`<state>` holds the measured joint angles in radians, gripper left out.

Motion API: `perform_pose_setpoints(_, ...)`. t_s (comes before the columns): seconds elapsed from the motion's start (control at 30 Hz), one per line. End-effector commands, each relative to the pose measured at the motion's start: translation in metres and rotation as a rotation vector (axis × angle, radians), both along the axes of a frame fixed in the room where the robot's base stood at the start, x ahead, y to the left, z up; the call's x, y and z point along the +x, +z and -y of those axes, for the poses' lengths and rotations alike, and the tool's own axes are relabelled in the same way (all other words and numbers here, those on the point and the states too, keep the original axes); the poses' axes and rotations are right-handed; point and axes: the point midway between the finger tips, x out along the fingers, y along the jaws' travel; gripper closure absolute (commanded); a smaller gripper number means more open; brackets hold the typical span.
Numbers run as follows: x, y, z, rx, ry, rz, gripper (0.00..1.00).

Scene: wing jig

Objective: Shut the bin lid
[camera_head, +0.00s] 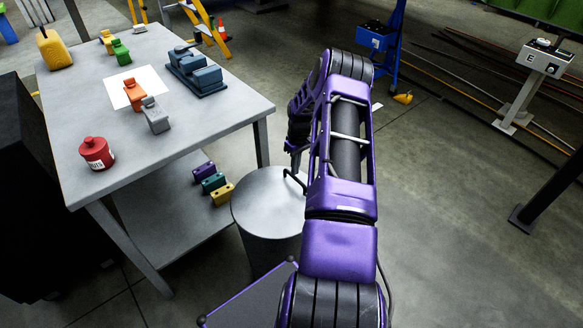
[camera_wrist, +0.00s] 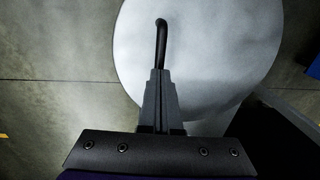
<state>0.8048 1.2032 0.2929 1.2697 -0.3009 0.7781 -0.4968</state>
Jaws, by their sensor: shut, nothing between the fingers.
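The bin (camera_head: 268,248) is a grey cylinder standing on the floor beside the workbench. Its round grey lid (camera_head: 262,198) lies flat over the top, with no gap visible on the side I see; my arm hides its right part. The lid fills much of the wrist view (camera_wrist: 215,60). A black bent handle (camera_wrist: 161,40) shows over the lid, just ahead of my fingertips, and also in the head view (camera_head: 292,178). My gripper (camera_wrist: 160,75) is shut and empty, above the lid by the handle. I cannot tell whether the fingertips touch the handle.
A grey workbench (camera_head: 185,130) stands left of the bin, carrying a red canister (camera_head: 96,153), a blue vise-like block (camera_head: 196,72) and smaller blocks. Its lower shelf (camera_head: 165,215) holds coloured blocks near the bin.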

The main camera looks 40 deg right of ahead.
Motion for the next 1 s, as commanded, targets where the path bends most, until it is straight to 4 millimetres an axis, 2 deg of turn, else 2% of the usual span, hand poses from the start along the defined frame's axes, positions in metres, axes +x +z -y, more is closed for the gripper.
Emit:
perform_pose_setpoints(0.03,0.0,-0.008,0.003,-0.002,-0.001,0.0,1.0)
perform_pose_setpoints(0.2,0.0,-0.016,0.006,-0.002,0.001,-0.001,1.0)
perform_pose_setpoints(0.7,-0.002,-0.023,0.006,-0.001,0.001,-0.004,1.0)
perform_pose_setpoints(0.87,-0.001,-0.02,0.005,-0.002,0.001,-0.004,1.0)
perform_pose_setpoints(1.0,0.002,-0.006,0.003,-0.004,0.002,-0.002,1.0)
